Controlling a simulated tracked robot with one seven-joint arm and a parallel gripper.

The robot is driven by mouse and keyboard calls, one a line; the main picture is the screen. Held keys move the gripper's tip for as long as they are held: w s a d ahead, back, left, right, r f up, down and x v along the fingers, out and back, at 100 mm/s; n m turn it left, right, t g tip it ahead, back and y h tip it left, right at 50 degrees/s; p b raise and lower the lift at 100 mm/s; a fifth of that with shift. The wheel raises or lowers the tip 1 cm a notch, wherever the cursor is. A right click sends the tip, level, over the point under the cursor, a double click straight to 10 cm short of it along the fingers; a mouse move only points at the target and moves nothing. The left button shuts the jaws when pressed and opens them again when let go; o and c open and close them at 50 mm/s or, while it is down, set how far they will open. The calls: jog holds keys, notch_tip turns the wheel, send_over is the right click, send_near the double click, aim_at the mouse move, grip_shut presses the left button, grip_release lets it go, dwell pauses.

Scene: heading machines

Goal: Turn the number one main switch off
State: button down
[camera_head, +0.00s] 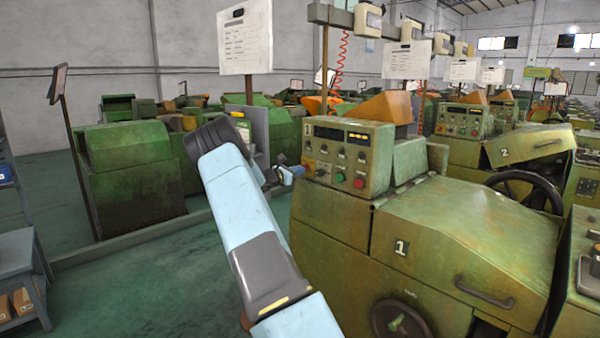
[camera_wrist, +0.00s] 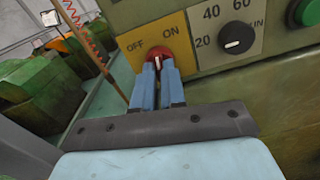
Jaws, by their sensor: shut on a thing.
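The number one machine (camera_head: 468,220) is green and has a "1" on its body and on its control box (camera_head: 375,135). In the wrist view its main switch is a red round knob (camera_wrist: 152,53) on a yellow plate (camera_wrist: 140,36) with OFF at left and ON at right. My gripper (camera_wrist: 159,66) has its blue fingers shut on the knob, one at each side. A white mark shows between the fingertips; which label the knob points to is hard to tell. In the head view my gripper (camera_head: 292,172) is at the lower left of the control box, and the knob is hidden.
A black dial (camera_wrist: 236,38) with 20, 40, 60 and a green button (camera_wrist: 308,12) are right of the switch. The number two machine (camera_head: 525,145) stands behind at right. A shelf (camera_head: 22,260) stands at left. Green floor (camera_head: 120,285) is clear at front left.

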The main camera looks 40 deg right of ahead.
jog(key=shift+w+a+r+n, duration=0.1)
jog(key=shift+n, duration=1.75)
jog(key=shift+w+a+n, duration=0.1)
jog(key=shift+n, duration=1.7)
jog(key=shift+w+a+r+n, duration=0.1)
jog(key=shift+n, duration=1.75)
jog(key=shift+f, duration=0.1)
jog(key=c, duration=1.5)
grip_release()
jog(key=o, duration=0.3)
jog(key=shift+d, duration=0.1)
jog(key=shift+s, duration=0.15)
jog(key=s+a, duration=0.1)
jog(key=a, duration=1.2)
jog(key=shift+a, duration=0.4)
jog(key=shift+f, duration=0.1)
